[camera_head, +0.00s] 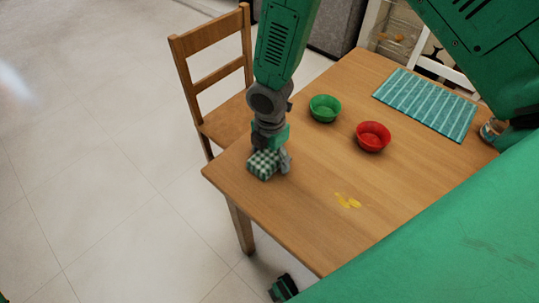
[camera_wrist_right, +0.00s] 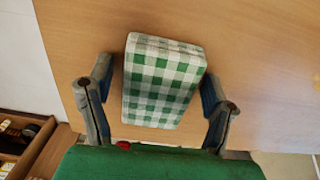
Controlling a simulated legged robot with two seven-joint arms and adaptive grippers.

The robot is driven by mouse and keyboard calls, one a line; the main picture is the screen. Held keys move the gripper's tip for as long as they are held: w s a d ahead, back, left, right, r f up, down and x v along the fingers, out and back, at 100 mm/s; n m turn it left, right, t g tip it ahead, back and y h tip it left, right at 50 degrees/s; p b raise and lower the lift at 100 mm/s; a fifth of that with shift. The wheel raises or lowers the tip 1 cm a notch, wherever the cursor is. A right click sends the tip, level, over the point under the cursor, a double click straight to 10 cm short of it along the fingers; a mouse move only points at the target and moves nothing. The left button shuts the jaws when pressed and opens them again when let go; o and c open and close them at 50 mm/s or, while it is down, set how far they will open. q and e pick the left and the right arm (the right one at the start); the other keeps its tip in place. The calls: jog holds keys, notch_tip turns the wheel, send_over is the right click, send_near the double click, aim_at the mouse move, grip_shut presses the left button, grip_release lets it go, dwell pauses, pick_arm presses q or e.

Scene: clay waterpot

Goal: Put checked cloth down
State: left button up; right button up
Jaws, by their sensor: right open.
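The green-and-white checked cloth (camera_head: 264,165) is a folded, block-like bundle at the table's left corner in the head view. It also shows in the right wrist view (camera_wrist_right: 162,82), where it seems to lie on the wood. My right gripper (camera_head: 271,158) is directly over the cloth, pointing down. In the right wrist view my right gripper (camera_wrist_right: 158,78) is open, with one finger on each side of the cloth. A narrow gap shows by the left finger; contact at the right finger is hard to tell. My left gripper cannot be made out.
A green bowl (camera_head: 325,108) and a red bowl (camera_head: 373,136) stand on the wooden table (camera_head: 300,215). A yellow spill (camera_head: 347,201) lies near the front edge. A teal striped mat (camera_head: 425,103) is at the far right. A wooden chair (camera_head: 213,75) stands beside the table.

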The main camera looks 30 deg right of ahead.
aim_at(270, 154)
notch_tip(270, 154, up, 12)
jog(key=p, duration=0.1)
dwell(0.5)
